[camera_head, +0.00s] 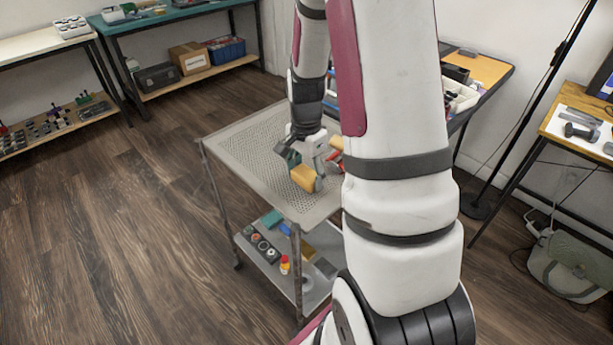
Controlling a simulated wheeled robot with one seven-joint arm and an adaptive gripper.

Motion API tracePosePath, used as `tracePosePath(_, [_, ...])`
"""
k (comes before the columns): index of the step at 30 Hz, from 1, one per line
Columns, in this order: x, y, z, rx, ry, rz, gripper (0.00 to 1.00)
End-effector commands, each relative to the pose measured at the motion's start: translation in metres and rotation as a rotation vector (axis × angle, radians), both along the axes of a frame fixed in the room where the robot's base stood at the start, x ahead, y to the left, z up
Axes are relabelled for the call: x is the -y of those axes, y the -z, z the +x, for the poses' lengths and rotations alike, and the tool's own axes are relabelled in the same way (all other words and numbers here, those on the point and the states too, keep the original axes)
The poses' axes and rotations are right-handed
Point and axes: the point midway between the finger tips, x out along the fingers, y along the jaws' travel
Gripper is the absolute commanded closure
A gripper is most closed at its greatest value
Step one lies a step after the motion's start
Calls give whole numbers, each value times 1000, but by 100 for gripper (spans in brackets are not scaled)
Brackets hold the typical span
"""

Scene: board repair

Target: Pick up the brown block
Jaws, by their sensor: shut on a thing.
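A yellowish-tan block (303,179), the best match for the brown block, is at the near part of the cart's perforated top shelf (245,140). My gripper (306,168) reaches down from above and is shut on it, with a finger showing on its right side. The block looks tilted. I cannot tell whether it touches the shelf or is just above it. My own arm hides the right part of the cart top.
A red tool (335,156) and an orange piece (337,143) lie close to the right of my gripper. The top shelf's left part is clear.

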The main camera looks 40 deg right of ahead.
Motion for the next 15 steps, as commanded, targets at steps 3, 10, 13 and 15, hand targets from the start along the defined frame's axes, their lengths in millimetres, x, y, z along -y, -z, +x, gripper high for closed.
tracePosePath(3, [0,-17,1,3,-1,-2,72])
tracePosePath(10, [1,-28,-37,-1,6,1,72])
tracePosePath(13, [2,-30,-64,-1,6,1,72])
tracePosePath(15, [3,-32,-83,0,6,1,72])
